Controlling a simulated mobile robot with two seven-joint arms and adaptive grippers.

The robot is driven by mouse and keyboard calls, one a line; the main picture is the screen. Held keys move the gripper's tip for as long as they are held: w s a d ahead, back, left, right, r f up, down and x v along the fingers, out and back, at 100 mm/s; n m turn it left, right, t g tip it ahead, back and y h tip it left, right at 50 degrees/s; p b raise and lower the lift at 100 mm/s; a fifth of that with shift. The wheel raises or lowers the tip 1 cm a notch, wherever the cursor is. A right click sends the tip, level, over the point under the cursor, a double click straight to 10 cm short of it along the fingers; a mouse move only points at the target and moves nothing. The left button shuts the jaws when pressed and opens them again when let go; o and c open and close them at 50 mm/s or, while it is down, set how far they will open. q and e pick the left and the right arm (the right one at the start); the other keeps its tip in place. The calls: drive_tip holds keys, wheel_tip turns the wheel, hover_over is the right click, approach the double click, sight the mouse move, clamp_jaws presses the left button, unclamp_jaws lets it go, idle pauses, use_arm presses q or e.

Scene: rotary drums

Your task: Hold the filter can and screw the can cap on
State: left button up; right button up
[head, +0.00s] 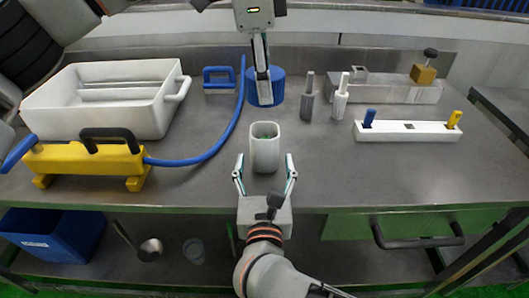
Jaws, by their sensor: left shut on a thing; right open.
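The filter can (265,158) is a pale, open-topped container standing upright at the middle of the bench, with something green inside. My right gripper (265,165) is open, with one finger on each side of the can's lower part and gaps visible between them and the can. The can cap (278,88) appears to be the blue round piece beyond the can. My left gripper (264,90) comes down from above and is shut on it; its fingers hide the cap's middle. The cap is apart from the can.
A white tub (100,118) and a yellow tool (85,160) with a blue hose (215,145) are at left. Two upright pieces (308,100) (341,100), a white rack (408,132) and a grey fixture (385,92) are at right.

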drive_tip(key=shift+w, duration=1.3)
drive_tip(key=c, duration=1.7)
use_arm(q)
drive_tip(key=shift+f, duration=2.5)
drive_tip(key=shift+f, duration=0.9)
drive_tip(key=shift+f, duration=0.5)
